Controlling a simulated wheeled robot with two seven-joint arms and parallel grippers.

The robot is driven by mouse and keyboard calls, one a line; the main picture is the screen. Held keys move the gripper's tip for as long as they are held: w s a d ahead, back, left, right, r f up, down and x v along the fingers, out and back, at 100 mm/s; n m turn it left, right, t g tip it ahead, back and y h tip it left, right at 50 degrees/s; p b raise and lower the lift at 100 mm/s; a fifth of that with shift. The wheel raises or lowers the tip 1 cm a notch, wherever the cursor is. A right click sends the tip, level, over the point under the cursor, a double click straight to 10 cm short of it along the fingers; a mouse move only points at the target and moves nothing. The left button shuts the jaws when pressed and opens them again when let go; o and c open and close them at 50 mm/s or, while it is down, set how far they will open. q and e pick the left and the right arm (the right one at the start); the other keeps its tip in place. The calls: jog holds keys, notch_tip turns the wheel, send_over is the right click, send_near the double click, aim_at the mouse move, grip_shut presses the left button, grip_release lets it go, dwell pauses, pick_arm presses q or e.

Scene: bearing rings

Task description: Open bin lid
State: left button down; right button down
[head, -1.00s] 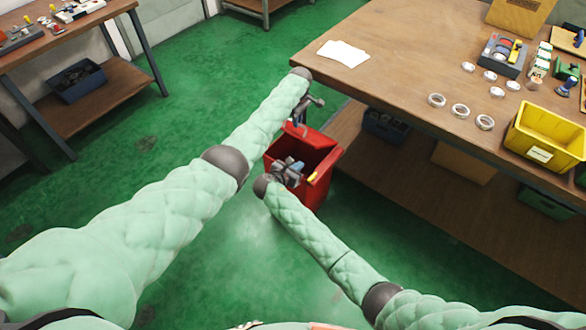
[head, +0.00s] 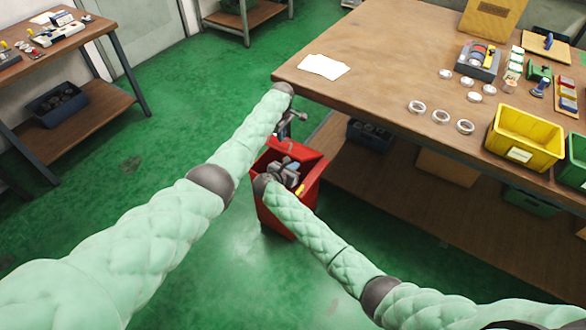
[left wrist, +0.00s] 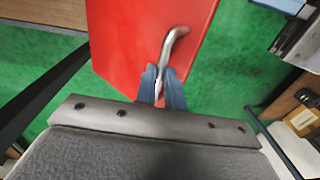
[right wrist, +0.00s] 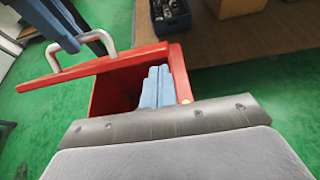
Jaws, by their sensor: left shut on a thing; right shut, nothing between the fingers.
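The red bin (head: 309,195) stands on the floor beside the workbench. Its red lid (right wrist: 105,68) is raised and tilted in the right wrist view, with the dark opening showing below it. The lid's bent metal handle (left wrist: 175,42) sits between the fingers of my left gripper (left wrist: 163,75), which is shut on it; the lid fills the upper middle of the left wrist view. My left gripper (head: 290,124) is above the bin in the head view. My right gripper (right wrist: 158,75) is shut and empty at the opening, below the lid; whether it touches the bin is unclear.
The wooden workbench (head: 390,75) has its near corner close to my left gripper. It carries several metal rings (head: 441,117) and a yellow bin (head: 529,132). A dark crate (head: 371,134) is on the shelf below. Green floor is clear left of the bin.

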pick_arm(q)
jog(key=shift+s+d+f, duration=0.1)
jog(key=shift+d+f, duration=0.1)
jog(key=shift+a+f, duration=0.1)
jog(key=shift+f, duration=0.15)
pick_arm(e)
jog(key=shift+w+d+r, duration=0.4)
jog(key=shift+w+r, duration=0.15)
jog(key=shift+r, duration=0.15)
pick_arm(q)
jog(key=c, duration=1.5)
grip_release()
pick_arm(e)
jog(key=shift+d, duration=0.1)
pick_arm(q)
jog(key=shift+a, duration=0.1)
